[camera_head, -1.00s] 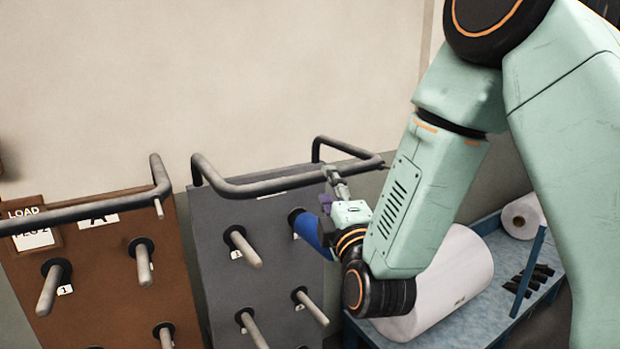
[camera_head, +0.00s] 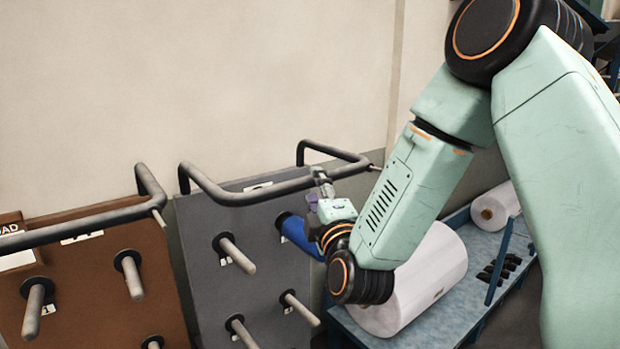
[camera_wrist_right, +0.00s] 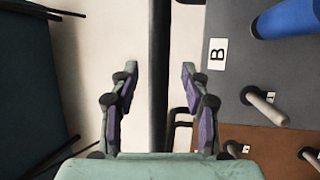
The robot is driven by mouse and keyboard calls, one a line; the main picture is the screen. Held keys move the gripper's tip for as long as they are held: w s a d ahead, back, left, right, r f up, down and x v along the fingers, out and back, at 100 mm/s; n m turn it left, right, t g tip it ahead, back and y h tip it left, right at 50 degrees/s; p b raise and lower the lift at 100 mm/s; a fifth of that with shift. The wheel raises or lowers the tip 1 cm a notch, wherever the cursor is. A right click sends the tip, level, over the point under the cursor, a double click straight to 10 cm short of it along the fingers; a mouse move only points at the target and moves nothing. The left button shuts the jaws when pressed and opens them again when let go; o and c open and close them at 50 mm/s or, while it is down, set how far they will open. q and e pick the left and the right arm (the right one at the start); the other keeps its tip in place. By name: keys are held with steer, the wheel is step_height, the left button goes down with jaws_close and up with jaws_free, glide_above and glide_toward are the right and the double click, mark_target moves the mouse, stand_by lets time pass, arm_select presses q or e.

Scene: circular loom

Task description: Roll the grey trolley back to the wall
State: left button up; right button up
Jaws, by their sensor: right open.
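The grey trolley (camera_head: 255,215) is an upright grey panel with pegs, a blue roll (camera_head: 293,230) on one peg, and a dark handle rail (camera_head: 240,194) along its top. My right gripper (camera_head: 320,188) is at the right part of this rail. In the right wrist view, the rail (camera_wrist_right: 160,110) runs between the two parted fingers (camera_wrist_right: 159,72), apart from both. The grey panel (camera_wrist_right: 235,90) with a "B" label shows right of them. How deep the rail sits between the fingers is unclear. My left gripper is out of view.
A brown trolley (camera_head: 85,255) with pegs and its own rail stands close on the left. A pale wall (camera_head: 200,80) is behind both. On the right, a blue table (camera_head: 455,318) holds a large white roll (camera_head: 430,280) and a smaller one (camera_head: 495,207).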

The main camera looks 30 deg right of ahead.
mark_target(314, 185)
steer(key=shift+x, duration=1.05)
steer(key=shift+w+r, duration=0.15)
steer(key=shift+w, duration=0.3)
steer(key=shift+d, duration=0.1)
steer(key=shift+d, duration=0.1)
steer(key=shift+c, duration=1.4)
jaws_close()
